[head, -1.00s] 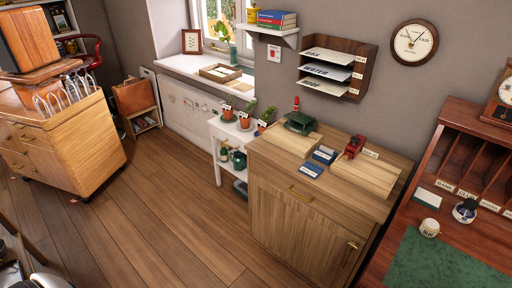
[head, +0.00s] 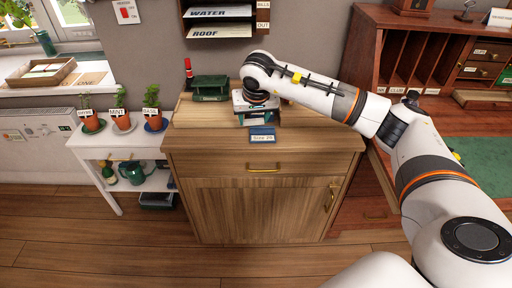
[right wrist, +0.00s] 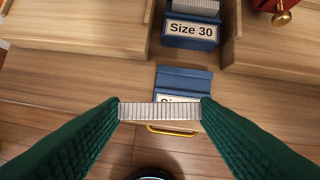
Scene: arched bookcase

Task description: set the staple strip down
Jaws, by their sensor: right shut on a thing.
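My right gripper (right wrist: 160,112) is shut on a silver staple strip (right wrist: 158,111), held crosswise between its green finger pads in the right wrist view. Below it, a blue box (right wrist: 184,79) is partly covered by the strip, and only the start of its label shows. A second blue box (right wrist: 192,33), labelled "Size 30", lies farther off with silver staples showing inside. In the head view, my right gripper (head: 256,110) points down over the cabinet top, behind the front blue box (head: 262,134). The strip cannot be made out there. My left gripper is not in view.
The wooden cabinet (head: 250,210) carries raised wooden blocks on both sides of the boxes. A red object (right wrist: 277,6) with a brass knob is at the wrist view's top right. A plant stand (head: 125,150) is to the left.

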